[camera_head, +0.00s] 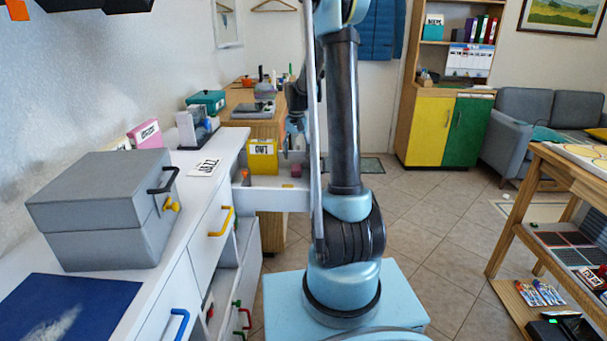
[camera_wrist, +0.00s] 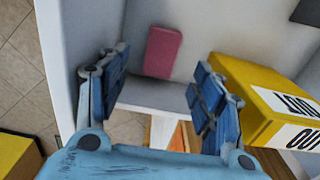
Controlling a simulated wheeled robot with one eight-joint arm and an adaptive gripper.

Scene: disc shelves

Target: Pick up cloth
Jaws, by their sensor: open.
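My gripper (camera_head: 294,130) hangs over an open white drawer (camera_head: 275,198). In the wrist view my gripper (camera_wrist: 160,98) is open, with its blue fingers well apart and nothing between them. A flat pink-red rectangular piece (camera_wrist: 163,52) lies in the drawer beyond the fingertips, apart from them; I cannot tell if it is the cloth. In the head view a small dark red piece (camera_head: 295,170) shows in the drawer, partly hidden by my arm. A yellow box with a white label (camera_head: 262,157) stands in the drawer, close to the right finger in the wrist view (camera_wrist: 265,95).
A grey box (camera_head: 105,205) and a blue sheet (camera_head: 65,308) lie on the white counter at left. A wooden desk (camera_head: 240,98) stands behind the drawer. A wooden rack (camera_head: 515,215) is at right. The tiled floor between is mostly clear.

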